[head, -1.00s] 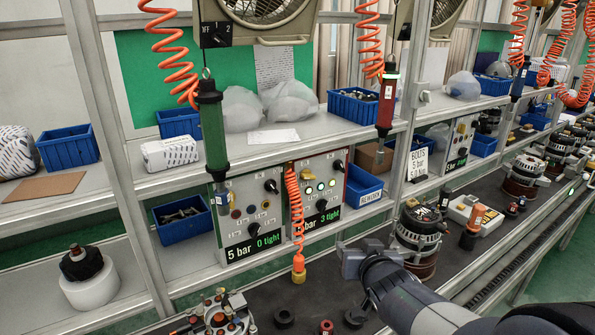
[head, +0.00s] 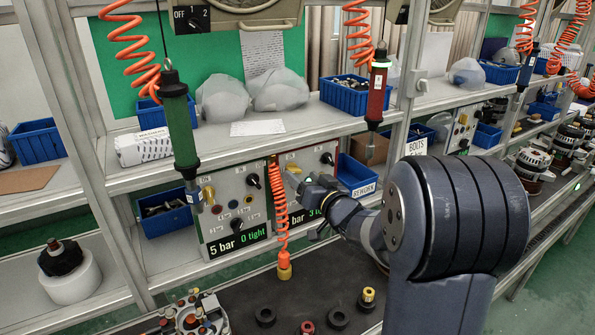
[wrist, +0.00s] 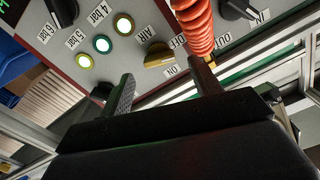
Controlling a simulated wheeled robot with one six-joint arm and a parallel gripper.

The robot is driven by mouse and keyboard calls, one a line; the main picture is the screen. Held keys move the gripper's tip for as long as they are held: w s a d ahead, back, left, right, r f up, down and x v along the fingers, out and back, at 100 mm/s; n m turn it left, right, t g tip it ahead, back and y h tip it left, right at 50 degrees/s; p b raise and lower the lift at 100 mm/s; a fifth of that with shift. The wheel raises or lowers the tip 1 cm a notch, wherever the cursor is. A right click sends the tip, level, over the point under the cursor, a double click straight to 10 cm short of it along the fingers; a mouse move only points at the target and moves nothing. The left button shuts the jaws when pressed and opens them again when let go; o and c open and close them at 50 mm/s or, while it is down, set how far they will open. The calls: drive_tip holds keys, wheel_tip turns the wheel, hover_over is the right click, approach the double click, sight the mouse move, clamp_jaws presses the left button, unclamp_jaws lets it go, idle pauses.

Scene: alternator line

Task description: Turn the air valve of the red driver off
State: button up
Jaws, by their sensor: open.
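The red driver (head: 377,92) hangs from an orange coil above the shelf. The right-hand panel (head: 330,172) stands below, with a red edge. Its yellow air valve knob (wrist: 160,56), marked AIR, ON and OFF, shows in the wrist view; I cannot tell which mark it points to. My gripper (wrist: 162,74) is open and empty, facing the panel, with the knob just beyond and between its fingertips in the picture. I see no contact. In the head view my gripper (head: 300,186) hides part of this panel.
An orange coiled hose (wrist: 192,25) hangs in front of the panel, close to my right finger. A second panel (head: 232,215) and the green driver (head: 178,120) are to the left. A blue REWORK bin (head: 357,174) is to the right.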

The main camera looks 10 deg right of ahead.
sight(296, 171)
drive_tip(key=shift+x, duration=1.75)
drive_tip(key=shift+c, duration=0.6)
drive_tip(key=c, duration=0.9)
drive_tip(key=shift+f+n+b, duration=0.2)
drive_tip(key=shift+n+b, duration=0.6)
drive_tip(key=shift+r+n+b, duration=0.2)
drive_tip(key=shift+n+b, duration=0.55)
drive_tip(key=shift+n, duration=0.45)
drive_tip(key=o, duration=1)
